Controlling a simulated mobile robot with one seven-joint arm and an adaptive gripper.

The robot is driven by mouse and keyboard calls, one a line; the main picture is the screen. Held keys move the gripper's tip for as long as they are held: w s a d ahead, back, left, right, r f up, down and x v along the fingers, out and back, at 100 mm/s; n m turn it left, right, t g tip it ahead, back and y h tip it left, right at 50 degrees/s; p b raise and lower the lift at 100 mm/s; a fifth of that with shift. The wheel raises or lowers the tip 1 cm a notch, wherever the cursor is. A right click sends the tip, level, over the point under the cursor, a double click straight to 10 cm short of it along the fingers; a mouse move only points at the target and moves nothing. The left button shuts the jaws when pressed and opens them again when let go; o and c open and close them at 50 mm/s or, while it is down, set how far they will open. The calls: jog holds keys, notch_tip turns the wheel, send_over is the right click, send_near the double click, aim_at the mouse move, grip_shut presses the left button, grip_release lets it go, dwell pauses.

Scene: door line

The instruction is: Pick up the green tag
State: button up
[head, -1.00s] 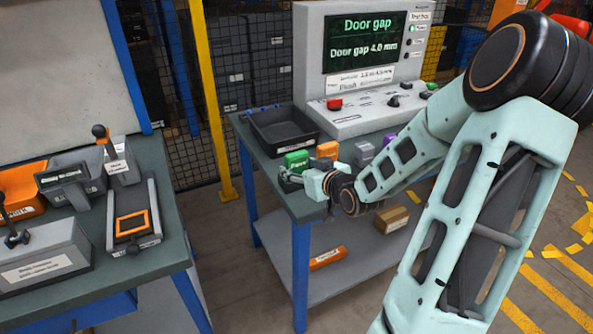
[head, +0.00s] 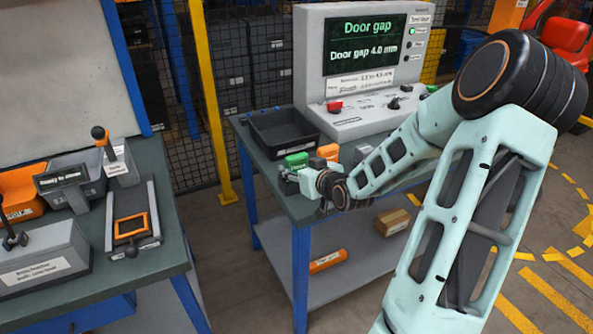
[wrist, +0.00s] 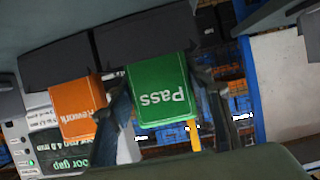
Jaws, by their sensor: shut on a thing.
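The green tag (wrist: 160,92), marked "Pass", shows large in the wrist view, between the two fingers of my gripper (wrist: 162,100). The fingers are shut on its sides. In the head view the green tag (head: 297,159) is near the left front corner of the door gap bench, with my gripper (head: 289,177) at it from the front. A dark holder block (wrist: 150,38) adjoins the tag in the wrist view. I cannot tell whether the tag is clear of it.
An orange tag (head: 328,152), marked "Rework" in the wrist view (wrist: 82,108), stands close beside the green one. A black tray (head: 283,130) lies behind them, left of the door gap console (head: 365,60). Another bench (head: 170,245) with devices stands at the left.

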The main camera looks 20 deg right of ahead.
jog(key=shift+r, duration=0.15)
jog(key=shift+r, duration=0.65)
jog(key=s+r+p, duration=0.1)
jog(key=s+r, duration=1)
jog(key=s, duration=0.2)
jog(key=shift+s+d+r+p, duration=0.15)
jog(key=shift+s+d+p, duration=0.15)
jog(key=shift+s, duration=0.05)
